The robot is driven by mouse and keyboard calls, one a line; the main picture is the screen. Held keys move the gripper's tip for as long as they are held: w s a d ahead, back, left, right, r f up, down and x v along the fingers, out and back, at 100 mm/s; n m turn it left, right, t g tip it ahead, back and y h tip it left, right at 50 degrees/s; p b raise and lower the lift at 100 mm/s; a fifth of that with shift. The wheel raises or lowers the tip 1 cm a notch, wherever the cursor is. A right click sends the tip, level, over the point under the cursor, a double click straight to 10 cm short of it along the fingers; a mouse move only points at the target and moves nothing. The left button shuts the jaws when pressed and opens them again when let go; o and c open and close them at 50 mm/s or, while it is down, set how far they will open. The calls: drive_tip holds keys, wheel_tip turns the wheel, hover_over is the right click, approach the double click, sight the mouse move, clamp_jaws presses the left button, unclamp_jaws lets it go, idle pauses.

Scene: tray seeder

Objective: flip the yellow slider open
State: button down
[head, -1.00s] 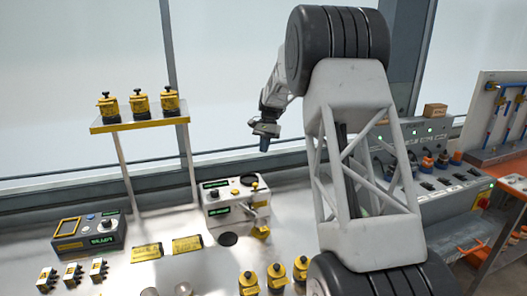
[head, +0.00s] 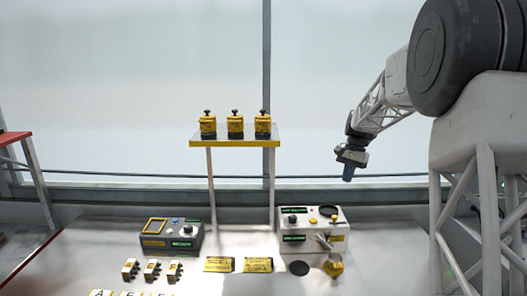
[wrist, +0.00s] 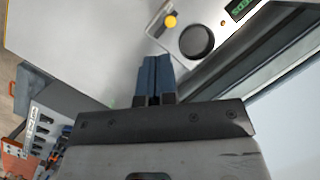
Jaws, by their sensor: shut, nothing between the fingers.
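A white control box (head: 341,231) with a dark round opening and green displays stands on the bench. A yellow piece (head: 333,266) sits at its front right, below a small metal lever (head: 323,241). I cannot tell for sure whether this piece is the yellow slider, or how it is set. My gripper (head: 348,172) is shut and empty, in the air above and right of the box, apart from it. In the wrist view its blue fingers (wrist: 156,66) are together; a yellow round part (wrist: 170,21) and the dark opening (wrist: 197,41) lie beyond them.
A raised shelf (head: 235,142) holding several yellow-and-black canisters stands behind the box, to the left. A grey box with a yellow frame (head: 155,226) stands left. Yellow plates (head: 219,264) and small yellow-and-white blocks (head: 152,270) lie in front.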

drive_tip(key=s+a+r+n+t+h, duration=0.15)
drive_tip(key=s+a+r, duration=0.25)
drive_tip(key=s, duration=0.9)
drive_tip(key=s+a+r+n+t, duration=0.1)
drive_tip(key=s+a+r+n, duration=0.2)
drive_tip(key=s, duration=1)
drive_tip(key=s+a+f+n, duration=0.1)
drive_tip(key=s+f, duration=0.1)
drive_tip(key=s, duration=0.6)
drive_tip(key=s+a+f+n+t, duration=0.1)
drive_tip(key=s+f, duration=0.1)
drive_tip(key=s, duration=0.7)
drive_tip(key=s+a+f+n+t+h, duration=0.1)
drive_tip(key=s+a+f, duration=0.1)
drive_tip(key=s, duration=0.6)
drive_tip(key=shift+s+f, duration=0.2)
drive_tip(key=shift+f, duration=0.15)
drive_tip(key=shift+t, duration=0.25)
